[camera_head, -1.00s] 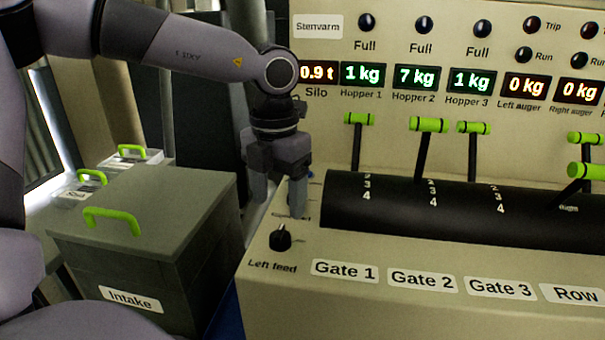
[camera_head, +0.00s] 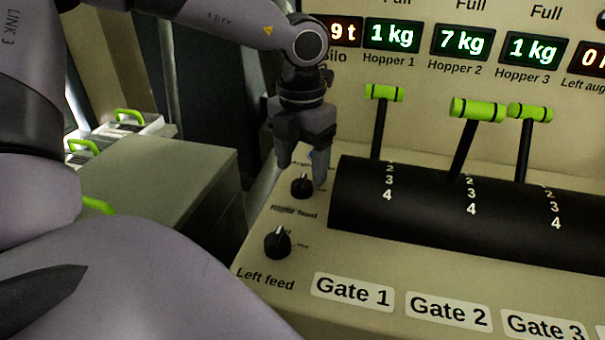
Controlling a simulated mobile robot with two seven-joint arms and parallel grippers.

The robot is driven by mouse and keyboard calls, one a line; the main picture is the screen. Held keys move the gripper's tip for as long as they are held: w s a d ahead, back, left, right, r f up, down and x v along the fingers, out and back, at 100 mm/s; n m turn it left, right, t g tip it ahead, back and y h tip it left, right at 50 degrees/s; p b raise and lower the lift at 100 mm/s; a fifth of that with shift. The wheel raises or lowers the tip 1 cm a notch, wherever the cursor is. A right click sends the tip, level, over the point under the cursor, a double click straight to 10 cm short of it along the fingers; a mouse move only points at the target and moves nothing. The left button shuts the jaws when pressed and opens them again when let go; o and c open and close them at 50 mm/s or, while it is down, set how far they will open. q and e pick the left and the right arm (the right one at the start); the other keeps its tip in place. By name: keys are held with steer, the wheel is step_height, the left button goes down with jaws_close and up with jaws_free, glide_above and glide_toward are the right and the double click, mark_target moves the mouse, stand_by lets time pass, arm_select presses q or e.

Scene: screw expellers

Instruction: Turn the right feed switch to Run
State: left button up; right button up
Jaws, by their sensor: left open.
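The right feed switch (camera_head: 302,186) is a black rotary knob on the beige panel, with a partly blurred "Right feed" label below it. Its pointer looks roughly upright; the position words around it are too small to read. My left gripper (camera_head: 301,175) is open, pointing down, with its fingers just above and behind the knob. My right gripper is not in view.
The left feed switch (camera_head: 278,242) sits just in front of the right one. Gate levers with green handles, such as the Gate 1 lever (camera_head: 384,93), rise from a black drum (camera_head: 420,205) to the right. A grey intake box (camera_head: 165,170) stands left.

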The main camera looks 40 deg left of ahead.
mark_target(302, 179)
arm_select(q)
steer(key=shift+f, duration=1.75)
steer(key=shift+c, duration=0.3)
steer(key=c, duration=1)
